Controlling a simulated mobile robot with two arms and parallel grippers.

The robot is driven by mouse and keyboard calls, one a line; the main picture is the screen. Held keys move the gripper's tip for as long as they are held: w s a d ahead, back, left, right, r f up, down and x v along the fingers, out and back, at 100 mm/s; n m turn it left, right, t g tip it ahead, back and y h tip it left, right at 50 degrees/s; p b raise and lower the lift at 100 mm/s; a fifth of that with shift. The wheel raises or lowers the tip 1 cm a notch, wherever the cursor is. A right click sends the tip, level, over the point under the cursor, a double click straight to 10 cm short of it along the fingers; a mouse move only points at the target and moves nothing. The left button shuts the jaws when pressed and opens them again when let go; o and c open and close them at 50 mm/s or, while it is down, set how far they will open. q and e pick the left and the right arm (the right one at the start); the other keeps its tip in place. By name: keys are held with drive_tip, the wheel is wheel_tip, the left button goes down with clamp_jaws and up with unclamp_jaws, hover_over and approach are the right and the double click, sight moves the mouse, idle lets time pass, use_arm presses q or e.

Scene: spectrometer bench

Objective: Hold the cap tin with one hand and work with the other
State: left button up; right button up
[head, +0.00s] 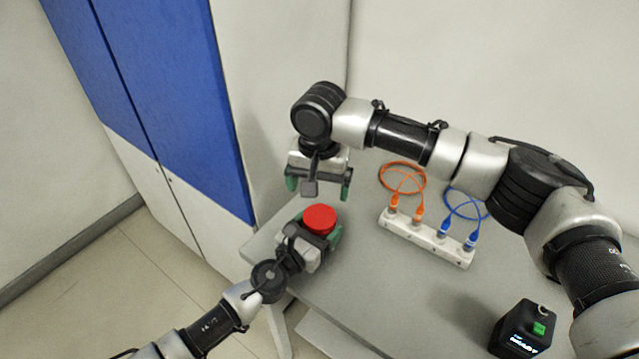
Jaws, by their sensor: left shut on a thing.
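The cap tin (320,219) shows as a round red top near the bench's left end. My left gripper (316,233) comes in from the lower left and is shut on the tin, with a green fingertip showing at its right side. The tin's lower part is hidden by the gripper. My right gripper (319,190) is above and behind the tin, pointing down, its two green fingertips wide apart with nothing seen between them. It is apart from the tin.
On the grey bench (370,290), a white strip (425,238) holds orange cables (402,178) and blue cables (465,204). A black device (520,329) with a lit screen and green block stands lower right. A blue-and-white cabinet (170,90) stands left. The middle bench is clear.

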sight(320, 216)
drive_tip(key=shift+s+d+f, duration=0.1)
drive_tip(key=shift+s+f, duration=0.05)
drive_tip(key=shift+f, duration=0.1)
wheel_tip(320, 216, down, 8)
drive_tip(key=shift+r, duration=0.25)
drive_tip(key=shift+c, duration=0.4)
drive_tip(key=c, duration=0.9)
drive_tip(key=o, duration=1)
